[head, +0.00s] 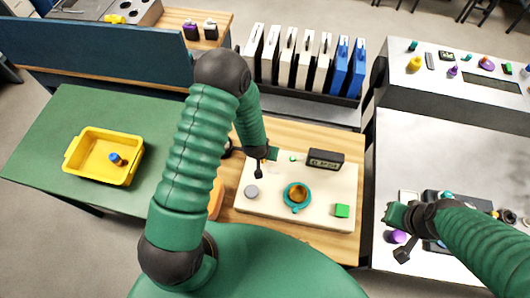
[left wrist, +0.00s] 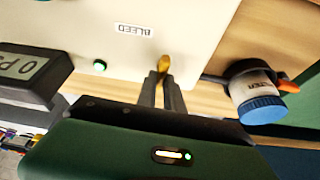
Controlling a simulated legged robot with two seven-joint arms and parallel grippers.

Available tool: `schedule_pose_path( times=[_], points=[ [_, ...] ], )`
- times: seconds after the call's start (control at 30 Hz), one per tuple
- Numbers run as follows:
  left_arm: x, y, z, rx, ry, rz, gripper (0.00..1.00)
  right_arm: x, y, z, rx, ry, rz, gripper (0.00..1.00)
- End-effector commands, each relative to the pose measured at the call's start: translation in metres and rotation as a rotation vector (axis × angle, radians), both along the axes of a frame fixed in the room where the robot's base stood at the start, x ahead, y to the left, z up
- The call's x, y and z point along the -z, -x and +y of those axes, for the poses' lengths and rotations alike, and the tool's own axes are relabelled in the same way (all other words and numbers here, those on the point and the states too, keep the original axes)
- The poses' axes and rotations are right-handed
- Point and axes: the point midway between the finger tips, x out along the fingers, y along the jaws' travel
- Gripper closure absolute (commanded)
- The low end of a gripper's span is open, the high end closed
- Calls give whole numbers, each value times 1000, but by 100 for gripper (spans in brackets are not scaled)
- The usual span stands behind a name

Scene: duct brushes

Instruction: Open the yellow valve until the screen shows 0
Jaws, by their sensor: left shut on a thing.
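The yellow valve (left wrist: 164,63) is a small lever at the edge of the white panel, below the BLEED label (left wrist: 133,29) in the left wrist view. My left gripper (left wrist: 162,82) is shut on it. In the head view this gripper (head: 266,160) is at the back left of the white panel (head: 327,207). The dark screen (head: 325,159) stands at the panel's back; its digits are too small to read.
A yellow tray (head: 77,176) is on the left. Upright binders (head: 303,60) stand behind.

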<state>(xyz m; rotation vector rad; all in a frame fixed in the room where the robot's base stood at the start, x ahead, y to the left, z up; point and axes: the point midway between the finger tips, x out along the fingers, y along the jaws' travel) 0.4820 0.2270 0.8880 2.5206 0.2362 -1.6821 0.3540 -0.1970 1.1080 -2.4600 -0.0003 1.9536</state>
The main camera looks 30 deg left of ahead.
Motion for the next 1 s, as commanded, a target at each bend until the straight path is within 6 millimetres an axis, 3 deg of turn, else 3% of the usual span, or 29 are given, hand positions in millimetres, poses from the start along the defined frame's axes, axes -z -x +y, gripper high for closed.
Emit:
schedule_pose_path(
  times=[0.17, 0.2, 0.33, 0.67, 0.83, 1.0],
  points=[
    [2, 3, 0, 0, 2, 9, 100, 0, 0, 0, 0, 0, 0, 100],
    [2, 3, 0, 0, 2, 9, 83, 0, 0, 0, 0, 0, 0, 100],
    [2, 3, 0, 1, 2, 7, 66, 0, 0, 0, 0, 0, 0, 100],
    [-1, 2, -1, 2, 1, 4, 66, 0, 0, 0, 0, 0, 0, 100],
    [-26, 11, -2, 3, 0, 0, 66, 3, 0, 0, 0, 0, 0, 100],
    [-72, 28, -6, 2, 0, -2, 66, 5, 0, 0, 0, 0, 0, 100]
  ],
)
